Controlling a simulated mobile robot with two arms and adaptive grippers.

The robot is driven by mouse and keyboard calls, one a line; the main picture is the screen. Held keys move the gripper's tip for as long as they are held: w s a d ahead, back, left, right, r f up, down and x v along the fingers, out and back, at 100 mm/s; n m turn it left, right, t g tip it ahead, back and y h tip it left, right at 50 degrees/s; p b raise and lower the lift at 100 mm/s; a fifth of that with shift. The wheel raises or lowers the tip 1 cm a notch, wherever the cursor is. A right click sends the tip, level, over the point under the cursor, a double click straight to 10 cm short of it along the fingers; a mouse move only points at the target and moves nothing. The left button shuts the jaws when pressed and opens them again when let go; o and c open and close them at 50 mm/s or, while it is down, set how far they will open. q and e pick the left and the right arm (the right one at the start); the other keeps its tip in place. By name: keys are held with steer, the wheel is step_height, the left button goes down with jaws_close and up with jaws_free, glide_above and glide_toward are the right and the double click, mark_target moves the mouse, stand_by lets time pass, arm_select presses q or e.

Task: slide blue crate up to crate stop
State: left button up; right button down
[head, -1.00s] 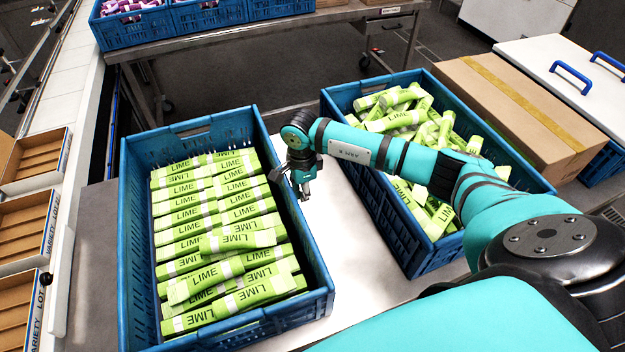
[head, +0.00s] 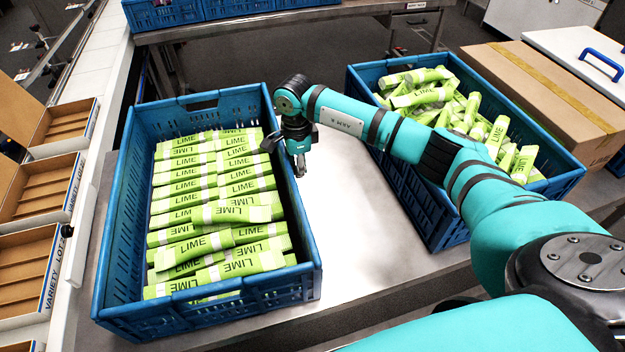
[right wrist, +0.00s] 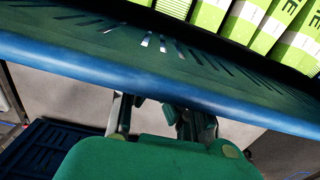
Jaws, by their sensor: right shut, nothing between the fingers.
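The blue crate (head: 307,236) with neat rows of green LIME packs stands upright on the metal table, left of centre in the head view. My right gripper (head: 300,172) is shut and empty, pointing down just outside the crate's right wall. In the right wrist view the crate's rim (right wrist: 140,82) crosses above the shut fingers (right wrist: 165,118). Whether the fingers touch the wall is hard to tell. I cannot clearly make out a crate stop. My left gripper is not in view.
A second blue crate (head: 407,201) with loose lime packs stands to the right, beside a cardboard box (head: 545,95). Brown VARIETY LOT boxes (head: 38,188) line the left edge. Bare bright tabletop (head: 350,215) lies between the two crates.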

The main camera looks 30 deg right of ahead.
mark_target(245, 195)
steer(key=w+a+b, duration=0.1)
steer(key=a, duration=0.1)
steer(key=w+a+b, duration=0.1)
steer(key=a, duration=0.2)
steer(key=w+a+f+b, duration=0.1)
steer(key=a, duration=0.1)
steer(key=shift+a+b, duration=0.35)
steer(key=shift+b, duration=0.05)
steer(key=a+b, duration=0.2)
steer(key=a, duration=0.1)
steer(key=shift+w+a+r, duration=0.1)
steer(key=shift+w+a, duration=0.05)
steer(key=shift+a, duration=0.05)
steer(key=shift+w+a+r+b, duration=0.15)
steer(key=shift+a+b, duration=0.1)
steer(key=shift+a, duration=0.35)
steer(key=shift+w+a+r+b, duration=0.1)
steer(key=shift+a+b, duration=0.1)
steer(key=shift+a, duration=0.4)
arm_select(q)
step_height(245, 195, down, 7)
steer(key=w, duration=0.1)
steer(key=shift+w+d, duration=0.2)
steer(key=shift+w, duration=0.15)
